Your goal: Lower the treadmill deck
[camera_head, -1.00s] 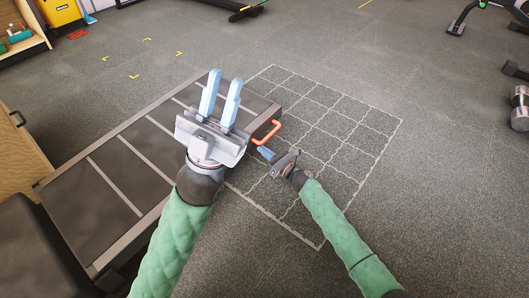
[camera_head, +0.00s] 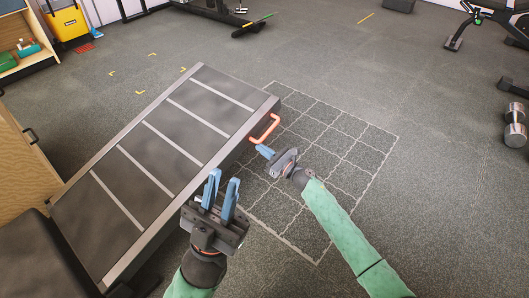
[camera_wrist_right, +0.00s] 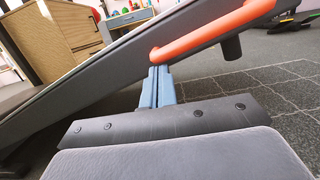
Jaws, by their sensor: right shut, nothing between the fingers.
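The treadmill deck (camera_head: 153,158), a dark belt with pale cross stripes, slopes across the left in the head view. In the right wrist view its side (camera_wrist_right: 85,75) rises toward the right, so that end is raised off the floor. An orange handle (camera_head: 277,122) sticks out from the raised end; it also shows in the wrist view (camera_wrist_right: 215,32). My right gripper (camera_head: 263,150) is shut and empty, its fingertips just below the handle's near end; contact is unclear. My left gripper (camera_head: 222,190) is open and empty, right of the deck's long edge.
A white floor grid (camera_head: 345,160) lies under and right of the raised end. Dumbbells (camera_head: 515,128) and gym equipment stand at the right edge. A wooden cabinet (camera_head: 28,165) is at the left.

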